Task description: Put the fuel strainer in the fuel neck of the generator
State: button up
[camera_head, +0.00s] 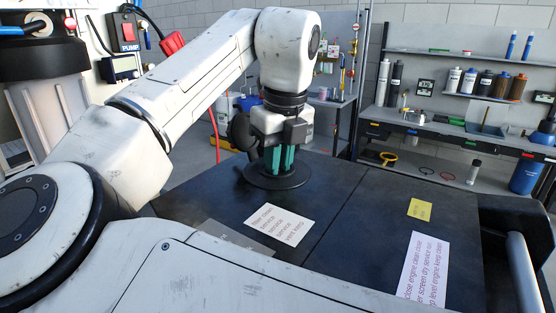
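My gripper (281,166) points straight down, with teal fingers reaching to a round black flanged rim (298,180) on a dark flat top (350,215). The rim looks like the fuel neck of the generator, but I cannot be sure. The teal fingers stand close together over the middle of the rim and hide its opening. I cannot tell whether they are open or shut. I cannot make out a fuel strainer; anything between or below the fingers is hidden.
A white printed sheet (271,225), a yellow note (419,209) and another white sheet (424,268) lie on the dark top. A shelf bench (455,128) with several bottles stands behind at right. A grey bar (523,272) runs along the right edge.

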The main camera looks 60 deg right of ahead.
jog(key=shift+o, duration=0.5)
jog(key=shift+r, duration=0.1)
jog(key=shift+r, duration=0.25)
notch_tip(320, 180, up, 12)
jog(key=s, duration=0.1)
jog(key=shift+s+a+f, duration=0.25)
jog(key=shift+s+a, duration=0.1)
